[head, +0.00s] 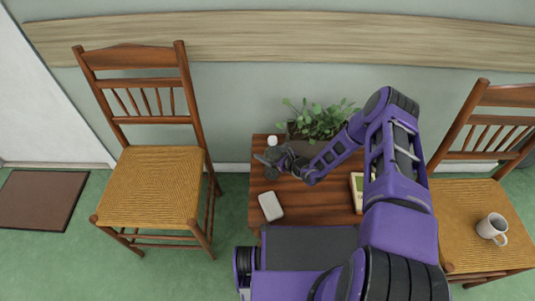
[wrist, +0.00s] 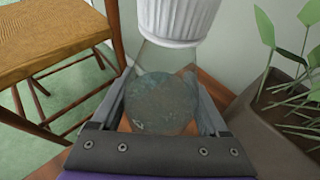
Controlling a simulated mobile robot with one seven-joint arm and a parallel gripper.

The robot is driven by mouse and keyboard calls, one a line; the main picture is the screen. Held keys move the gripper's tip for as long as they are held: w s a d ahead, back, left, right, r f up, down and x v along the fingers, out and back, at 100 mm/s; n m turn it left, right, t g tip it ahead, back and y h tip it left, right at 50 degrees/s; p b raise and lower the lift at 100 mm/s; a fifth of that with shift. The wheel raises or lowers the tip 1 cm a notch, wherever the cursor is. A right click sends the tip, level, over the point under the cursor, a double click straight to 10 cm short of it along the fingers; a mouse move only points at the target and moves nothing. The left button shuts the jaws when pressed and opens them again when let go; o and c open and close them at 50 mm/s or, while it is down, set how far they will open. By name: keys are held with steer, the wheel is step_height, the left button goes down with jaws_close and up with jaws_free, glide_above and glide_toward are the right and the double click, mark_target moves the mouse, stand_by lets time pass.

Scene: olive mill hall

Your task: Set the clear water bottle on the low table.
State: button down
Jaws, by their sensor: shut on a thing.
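The low table (head: 318,205) is dark reddish wood and stands against the wall between two chairs. My gripper (head: 272,160) is over its back left part. In the wrist view my gripper (wrist: 163,105) is shut on the clear water bottle (wrist: 162,100), with a finger on each side of its see-through body. The bottle's white ribbed cap (wrist: 178,20) rises above the fingers, and it also shows in the head view (head: 272,141). The bottle looks about upright. Its base is hidden, so I cannot tell whether it touches the table.
A potted plant (head: 318,120) stands at the table's back, right of my gripper. A pale rounded slab (head: 271,206) lies at the front left, and a book-like item (head: 357,190) to the right. Chairs (head: 155,185) flank the table; the right one holds a mug (head: 491,227).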

steer(key=shift+f, duration=0.2)
jaws_free()
steer(key=shift+f, duration=0.1)
steer(key=p+v, duration=0.2)
steer(key=v, duration=1)
